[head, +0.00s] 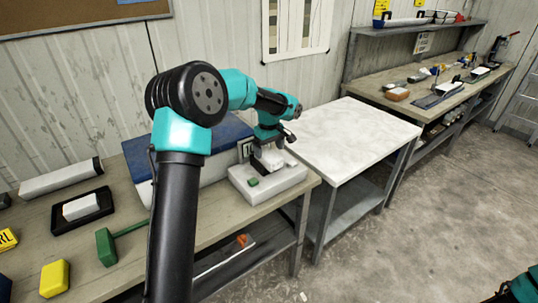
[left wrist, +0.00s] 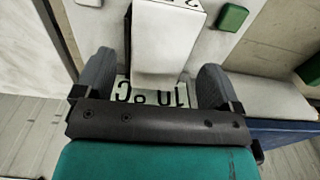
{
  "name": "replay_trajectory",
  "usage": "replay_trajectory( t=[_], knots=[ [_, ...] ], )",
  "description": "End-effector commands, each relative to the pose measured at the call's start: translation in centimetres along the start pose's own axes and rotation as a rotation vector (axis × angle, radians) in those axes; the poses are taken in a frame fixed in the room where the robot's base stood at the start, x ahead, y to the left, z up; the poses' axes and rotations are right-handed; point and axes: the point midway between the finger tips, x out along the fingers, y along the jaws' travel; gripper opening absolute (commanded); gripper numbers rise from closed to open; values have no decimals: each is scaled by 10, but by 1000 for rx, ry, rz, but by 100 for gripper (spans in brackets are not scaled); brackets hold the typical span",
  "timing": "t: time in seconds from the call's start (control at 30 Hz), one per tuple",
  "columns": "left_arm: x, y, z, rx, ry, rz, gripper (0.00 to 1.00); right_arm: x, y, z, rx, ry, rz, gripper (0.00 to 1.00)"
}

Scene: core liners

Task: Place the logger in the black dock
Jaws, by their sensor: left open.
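A white block (head: 271,161), probably the logger, stands on a white base unit (head: 285,179) near the bench's right end. In the left wrist view the block (left wrist: 168,40) has dark digits on top, and upside-down "10.8 C" lettering (left wrist: 150,95) shows below it. My left gripper (head: 268,150) is above the base at the block. Its open fingers (left wrist: 156,68) stand on either side of the block; contact cannot be told. A black tray (head: 58,222), likely the dock, lies at the bench's left with another white block (head: 80,206) in it. My right gripper is not seen.
A green tool (head: 107,246), a yellow block (head: 54,278) and a white cylinder with a black end (head: 60,179) lie on the left bench. A blue-and-white long box (head: 215,137) lies behind my left arm. The white-topped table (head: 345,135) to the right is clear.

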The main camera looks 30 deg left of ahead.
Motion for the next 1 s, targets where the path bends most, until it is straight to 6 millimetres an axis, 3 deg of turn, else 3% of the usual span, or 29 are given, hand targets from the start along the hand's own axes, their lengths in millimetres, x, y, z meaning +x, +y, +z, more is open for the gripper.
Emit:
replay_trajectory(
  t=[0.2, 0.43, 0.6, 1.0],
  knots=[
    [-44, 1, 0, -1, 1, 4, 89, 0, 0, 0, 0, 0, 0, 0],
    [-78, 0, 0, 0, 1, 1, 89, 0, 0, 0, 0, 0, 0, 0],
    [-87, 0, 0, 0, 0, 0, 89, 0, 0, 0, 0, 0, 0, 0],
    [-87, 0, 0, -1, -1, 0, 89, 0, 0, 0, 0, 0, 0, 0]
  ],
)
